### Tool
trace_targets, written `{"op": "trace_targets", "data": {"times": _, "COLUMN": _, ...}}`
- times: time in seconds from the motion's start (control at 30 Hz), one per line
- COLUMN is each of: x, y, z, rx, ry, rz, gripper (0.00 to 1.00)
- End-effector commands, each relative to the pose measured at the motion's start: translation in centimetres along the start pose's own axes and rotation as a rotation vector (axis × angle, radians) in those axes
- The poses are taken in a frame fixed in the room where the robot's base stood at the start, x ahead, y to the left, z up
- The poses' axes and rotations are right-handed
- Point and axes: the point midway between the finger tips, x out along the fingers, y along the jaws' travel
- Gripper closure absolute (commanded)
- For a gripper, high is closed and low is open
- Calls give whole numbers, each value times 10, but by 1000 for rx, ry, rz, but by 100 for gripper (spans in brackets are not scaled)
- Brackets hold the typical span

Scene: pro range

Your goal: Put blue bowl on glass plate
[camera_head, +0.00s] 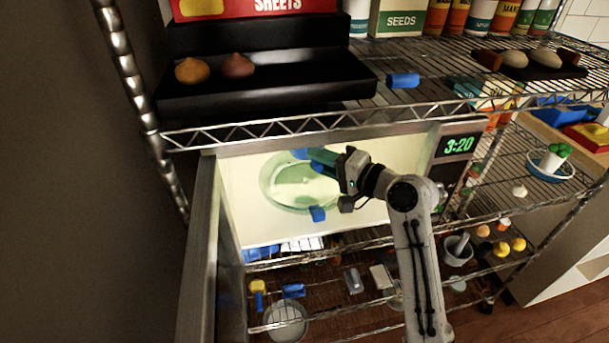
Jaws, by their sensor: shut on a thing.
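The glass plate (275,200) is a round, pale green, see-through disc inside the lit microwave (240,220). My gripper (335,172) reaches in from the right, over the plate's right side. It is shut on a dark blue piece, seemingly the blue bowl (322,158), at the plate's upper right. The bowl's outline is unclear and partly hidden by my gripper. Whether it touches the plate cannot be told. A small blue patch (318,214) shows at the plate's lower right edge; what it belongs to is unclear.
The microwave door (200,260) stands open on the left. A wire shelf (300,125) runs above the opening, with a black tiered stand (270,90) on it. A lower shelf holds a pale bowl (286,322) and several small items. A bowl with green pieces (550,165) is at right.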

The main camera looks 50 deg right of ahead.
Motion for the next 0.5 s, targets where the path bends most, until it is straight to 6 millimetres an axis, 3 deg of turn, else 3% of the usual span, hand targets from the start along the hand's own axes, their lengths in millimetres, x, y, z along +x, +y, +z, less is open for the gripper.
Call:
{"op": "trace_targets", "data": {"times": 0.2, "x": 3, "y": 37, "z": 6, "rx": 3, "ry": 2, "rz": 2, "gripper": 100}}
{"op": "trace_targets", "data": {"times": 0.5, "x": 6, "y": 65, "z": 11, "rx": 2, "ry": 2, "rz": 2, "gripper": 100}}
